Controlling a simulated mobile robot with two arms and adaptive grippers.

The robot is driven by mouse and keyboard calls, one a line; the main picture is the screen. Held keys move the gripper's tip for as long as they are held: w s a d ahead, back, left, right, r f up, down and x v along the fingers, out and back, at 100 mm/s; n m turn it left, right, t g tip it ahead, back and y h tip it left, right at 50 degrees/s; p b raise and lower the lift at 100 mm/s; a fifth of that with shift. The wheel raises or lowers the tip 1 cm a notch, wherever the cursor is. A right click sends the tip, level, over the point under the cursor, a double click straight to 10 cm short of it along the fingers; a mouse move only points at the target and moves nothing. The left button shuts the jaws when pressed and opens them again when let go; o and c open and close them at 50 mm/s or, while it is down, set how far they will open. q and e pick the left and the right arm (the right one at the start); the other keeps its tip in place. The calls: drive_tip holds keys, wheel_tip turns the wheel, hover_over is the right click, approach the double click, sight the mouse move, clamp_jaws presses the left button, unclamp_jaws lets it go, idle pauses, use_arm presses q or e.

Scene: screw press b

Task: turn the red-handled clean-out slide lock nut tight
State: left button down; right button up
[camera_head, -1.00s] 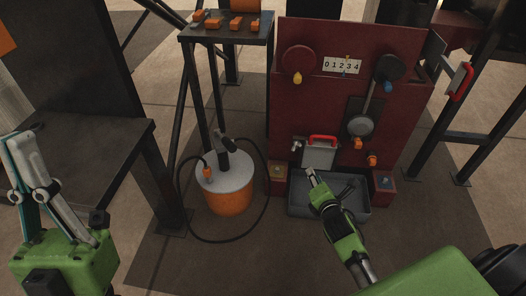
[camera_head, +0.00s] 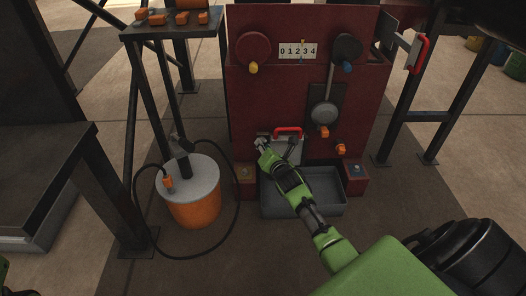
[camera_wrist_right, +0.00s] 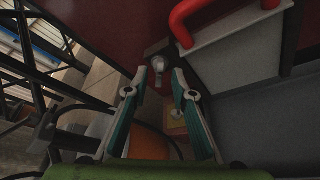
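The clean-out slide is a grey plate (camera_wrist_right: 238,48) with a red handle (camera_head: 288,130), low on the front of the dark red press. The handle also shows at the top of the right wrist view (camera_wrist_right: 190,20). The lock nut (camera_wrist_right: 158,63) is a small light grey piece on the press face, left of the plate. My right gripper (camera_wrist_right: 154,84) is open, its two fingers spread. The nut appears between and just beyond the fingertips; contact cannot be made out. In the head view the right gripper (camera_head: 277,150) partly covers the nut and slide. My left gripper's fingers are out of view.
A grey tray (camera_head: 335,207) lies under the slide. An orange drum (camera_head: 194,208) with a grey lid and black hose stands left of the press. A dark table (camera_head: 45,150) is farther left. Knobs and a lever (camera_head: 323,116) are above right of the slide.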

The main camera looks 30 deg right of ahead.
drive_tip(key=shift+w+d+f, duration=0.1)
drive_tip(key=shift+w+d, duration=0.05)
drive_tip(key=shift+w, duration=0.4)
clamp_jaws()
